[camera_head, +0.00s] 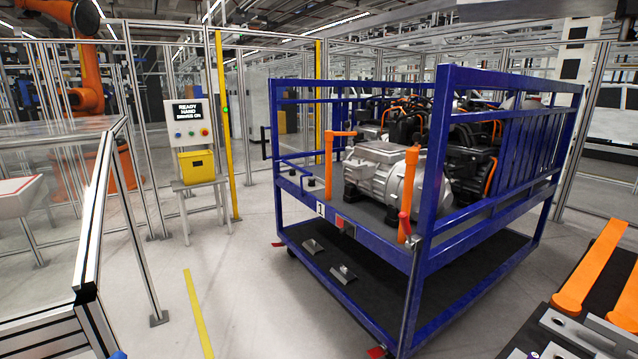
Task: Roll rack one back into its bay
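Rack one is a blue metal frame (449,168) on wheels, standing right of centre. A small plate with a "1" (320,209) is on its front edge. Its upper deck carries a grey and black drive unit (381,172) with orange cables. Two orange upright posts or handles stand at the deck's near side, one at the left (329,167) and one near the front corner (408,191). The dark lower shelf (385,272) holds two small metal parts. I cannot tell which marked area is the bay. Neither of my grippers is in view.
A control panel (190,122) reading "READY" stands over a yellow box (197,166) at the left. A yellow floor line (198,312) runs along open grey floor left of the rack. Clear fence panels flank the left. Orange and grey parts (590,268) lie at the lower right.

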